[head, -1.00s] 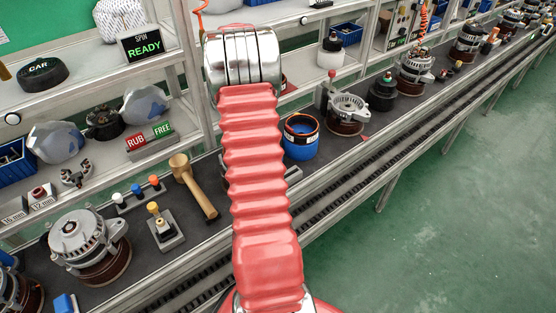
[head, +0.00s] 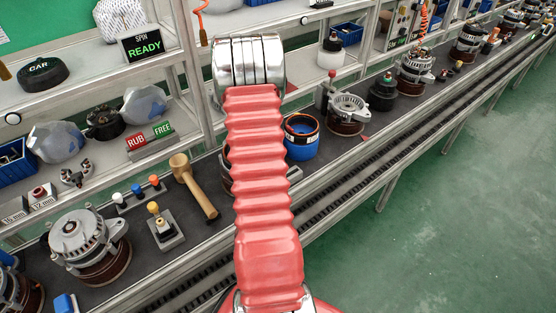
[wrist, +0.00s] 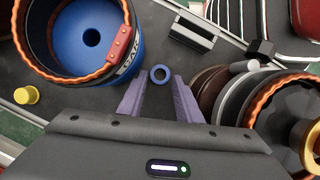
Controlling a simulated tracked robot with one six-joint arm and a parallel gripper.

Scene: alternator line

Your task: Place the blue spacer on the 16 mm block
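The blue spacer (wrist: 160,74), a small ring with a dark hole, shows in the wrist view on the dark bench surface. My gripper (wrist: 156,80) is open, with its two purple fingers apart. The spacer appears between the fingertips or just past them, with dark gaps on both sides; I cannot tell the height difference. In the head view my red arm hides the gripper and the spacer. The 16 mm block (head: 14,214) is at the far left of the head view, on the lower shelf beside the 12 mm block (head: 42,203).
A blue pot (wrist: 90,40) with an orange rim stands close left of the fingers. A round coil-wound part (wrist: 285,105) stands close on the right. A yellow piece (wrist: 27,95) lies at left. A mallet (head: 193,185) and an alternator (head: 88,240) are on the bench.

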